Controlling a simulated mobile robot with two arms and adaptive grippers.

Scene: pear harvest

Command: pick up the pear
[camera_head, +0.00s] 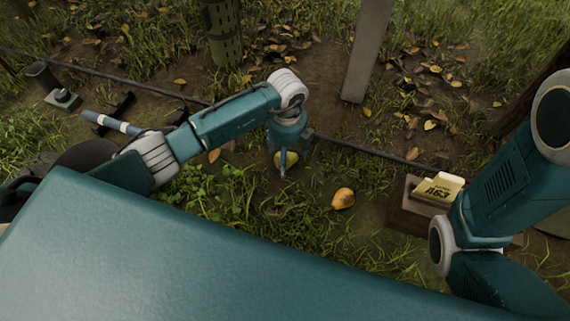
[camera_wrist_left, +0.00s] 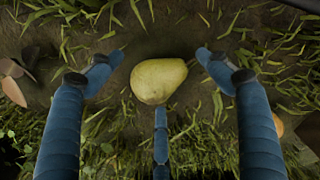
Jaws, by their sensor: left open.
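A yellow-green pear (camera_wrist_left: 158,80) lies on the ground in the left wrist view, its narrow end toward the right. My left gripper (camera_wrist_left: 159,64) is open, with one finger on each side of the pear, apart from it. A third finger sits below the pear in that view, its tip at or very near the fruit's lower edge; I cannot tell if it touches. In the head view the pear (camera_head: 281,158) is partly hidden by my left gripper (camera_head: 286,166), which points down over it. My right arm shows at the right, but its gripper is not in view.
An orange-yellow fruit (camera_head: 343,198) lies on the grass to the right of the pear. A thin dark pipe (camera_head: 365,149) runs along the ground behind. A pale post (camera_head: 367,55) stands farther back.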

